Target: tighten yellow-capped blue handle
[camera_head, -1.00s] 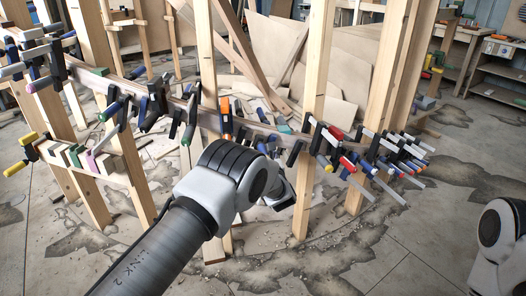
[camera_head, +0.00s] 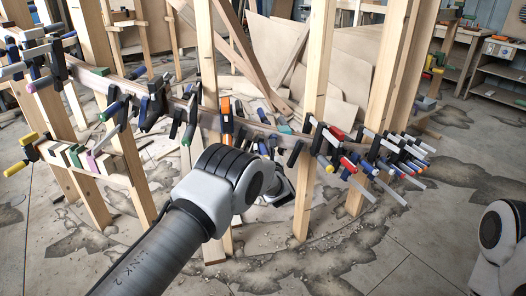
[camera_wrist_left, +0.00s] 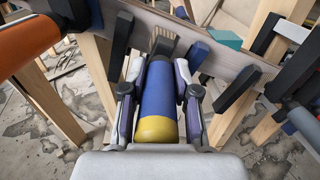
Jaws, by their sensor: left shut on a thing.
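The yellow-capped blue handle (camera_wrist_left: 158,95) is in the middle of the left wrist view, with its yellow cap (camera_wrist_left: 156,130) toward me. My left gripper (camera_wrist_left: 158,102) has one finger on each side of the handle and is shut on it. The handle's far end meets a dark clamp part at the curved wooden stringer (camera_wrist_left: 225,72). In the head view my left arm reaches in from the lower left, and its gripper (camera_head: 280,188) is mostly hidden behind the wrist. The held handle cannot be made out there. My right gripper is out of view.
Several other clamps crowd the stringer on both sides, including an orange handle (camera_wrist_left: 28,45) and a group of clamps (camera_head: 395,155) at right. Wooden posts (camera_head: 316,110) stand close to my left arm. Open floor (camera_head: 400,260) lies in front at right.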

